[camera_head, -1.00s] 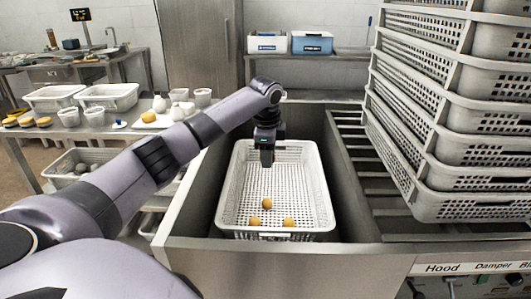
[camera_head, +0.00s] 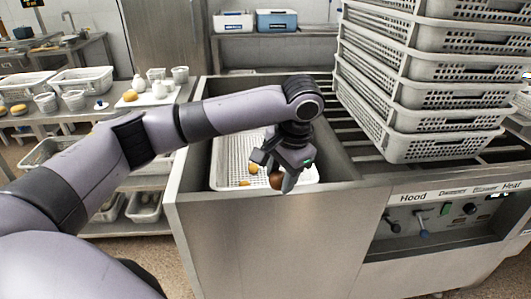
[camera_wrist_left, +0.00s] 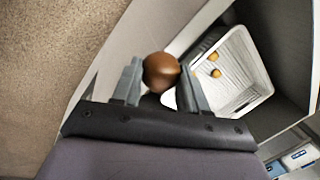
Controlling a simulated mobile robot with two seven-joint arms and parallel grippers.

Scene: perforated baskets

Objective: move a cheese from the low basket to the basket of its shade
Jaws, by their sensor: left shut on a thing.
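My left gripper (camera_head: 277,175) is shut on a round, brown-looking cheese (camera_head: 277,182). In the left wrist view the cheese (camera_wrist_left: 162,72) sits between the two fingers (camera_wrist_left: 158,88), near their tips. The gripper is over the front part of the low white perforated basket (camera_head: 228,155), which stands in a steel well; the cheese looks raised above it. Two yellow-orange cheeses (camera_head: 252,168) (camera_head: 243,183) lie in the basket, and they also show in the left wrist view (camera_wrist_left: 214,56) (camera_wrist_left: 216,73). The arm and gripper hide part of the basket. My right gripper is not in view.
A tall stack of white perforated baskets (camera_head: 420,95) stands to the right on a slatted rack. The well's steel front wall (camera_head: 270,225) is close to the gripper. At left, a table holds white baskets (camera_head: 82,80), cups and yellow items; more baskets (camera_head: 143,206) are below.

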